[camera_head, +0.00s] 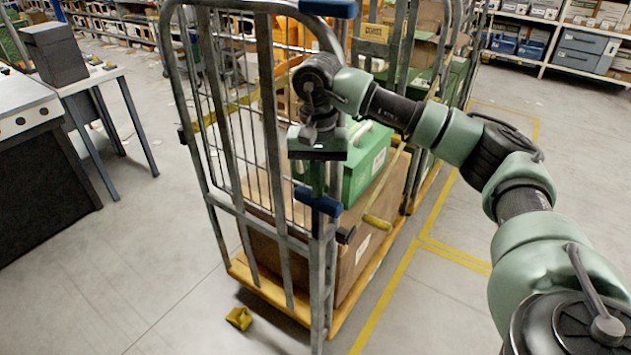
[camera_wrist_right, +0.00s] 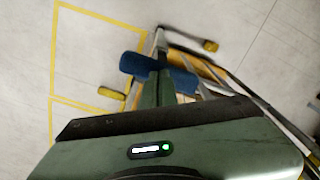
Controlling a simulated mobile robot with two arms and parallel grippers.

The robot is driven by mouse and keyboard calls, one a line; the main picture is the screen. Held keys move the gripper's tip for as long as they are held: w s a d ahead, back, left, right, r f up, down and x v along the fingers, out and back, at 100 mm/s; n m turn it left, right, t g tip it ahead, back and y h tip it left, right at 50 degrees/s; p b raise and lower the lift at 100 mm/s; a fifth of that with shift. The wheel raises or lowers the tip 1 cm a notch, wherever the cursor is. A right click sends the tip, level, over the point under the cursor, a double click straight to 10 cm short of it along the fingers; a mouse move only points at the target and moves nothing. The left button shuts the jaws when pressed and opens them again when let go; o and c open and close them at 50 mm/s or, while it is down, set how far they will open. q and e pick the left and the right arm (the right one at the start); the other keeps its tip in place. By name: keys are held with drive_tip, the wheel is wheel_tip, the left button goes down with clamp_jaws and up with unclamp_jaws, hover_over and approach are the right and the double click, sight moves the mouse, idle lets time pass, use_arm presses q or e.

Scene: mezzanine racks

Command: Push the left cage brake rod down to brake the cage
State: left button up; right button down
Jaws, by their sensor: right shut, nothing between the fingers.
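The cage (camera_head: 272,130) is a grey metal frame on an orange-yellow base. A short rod with a yellow end (camera_head: 378,222) sticks out to the right by its near post and looks like the brake rod. A yellow end also shows left of my gripper in the right wrist view (camera_wrist_right: 110,93). Another yellow piece (camera_head: 238,318) is low by the base's near left corner. My right gripper (camera_head: 318,203) is shut and empty, fingers pointing down, blue tips by the near post, above and left of the yellow-ended rod. I cannot tell whether it touches anything. My left gripper is not in view.
The cage holds a green box (camera_head: 366,165) on a brown carton (camera_head: 352,262). A blue piece (camera_head: 328,8) is at the top of the post. A white table (camera_head: 95,78) stands left. Floor with yellow lines is clear at right.

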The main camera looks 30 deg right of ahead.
drive_tip(key=shift+f+b, duration=0.3)
drive_tip(key=shift+f, duration=0.3)
drive_tip(key=shift+r+p, duration=2.55)
drive_tip(key=shift+r, duration=1.15)
drive_tip(key=shift+f, duration=0.1)
